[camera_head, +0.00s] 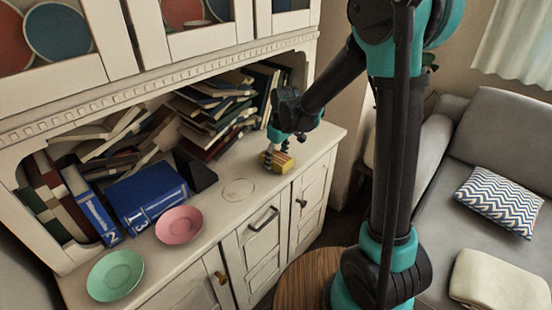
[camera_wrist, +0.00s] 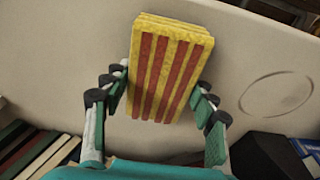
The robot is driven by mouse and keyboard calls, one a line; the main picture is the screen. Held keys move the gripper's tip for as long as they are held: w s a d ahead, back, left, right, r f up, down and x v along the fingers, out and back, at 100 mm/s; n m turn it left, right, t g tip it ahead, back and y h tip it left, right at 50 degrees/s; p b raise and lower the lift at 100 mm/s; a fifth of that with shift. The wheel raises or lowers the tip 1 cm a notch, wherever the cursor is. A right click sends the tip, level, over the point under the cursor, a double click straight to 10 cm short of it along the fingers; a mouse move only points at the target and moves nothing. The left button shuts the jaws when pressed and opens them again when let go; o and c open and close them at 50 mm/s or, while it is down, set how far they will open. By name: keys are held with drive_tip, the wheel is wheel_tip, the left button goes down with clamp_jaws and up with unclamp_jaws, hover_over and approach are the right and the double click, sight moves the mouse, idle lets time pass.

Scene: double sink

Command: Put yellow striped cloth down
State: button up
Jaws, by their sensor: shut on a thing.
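The yellow striped cloth (camera_wrist: 168,72) is a thick folded block with red stripes, between the two fingers of my gripper (camera_wrist: 160,105) in the wrist view. In the head view the cloth (camera_head: 277,161) is at the right end of the cabinet's counter (camera_head: 215,205), with my gripper (camera_head: 284,145) above it and shut on it. The cloth is close to the counter top. I cannot tell whether it touches the counter.
A pink plate (camera_head: 179,225) and a green plate (camera_head: 115,275) lie on the counter to the left. Blue books (camera_head: 148,193) and piled books (camera_head: 213,110) fill the shelf behind. A faint ring (camera_head: 238,189) marks bare counter left of the cloth. A sofa (camera_head: 440,180) stands right.

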sight(280, 158)
drive_tip(key=o, duration=1.3)
drive_tip(key=shift+f, duration=0.1)
wheel_tip(280, 158, up, 12)
drive_tip(key=s+d, duration=0.1)
drive_tip(key=d, duration=0.1)
drive_tip(key=s+d+f+m+t, duration=0.1)
drive_tip(key=s+d+f+m, duration=0.2)
drive_tip(key=s+d, duration=0.3)
drive_tip(key=s+d+f+m+t+h, duration=0.1)
drive_tip(key=s+d+f+m, duration=0.3)
drive_tip(key=d, duration=0.4)
drive_tip(key=s+d+f+m+t, duration=0.1)
drive_tip(key=s+d+f+m, duration=0.2)
drive_tip(key=s+d+f, duration=0.2)
drive_tip(key=shift+s+d, duration=1.35)
drive_tip(key=shift+s, duration=0.3)
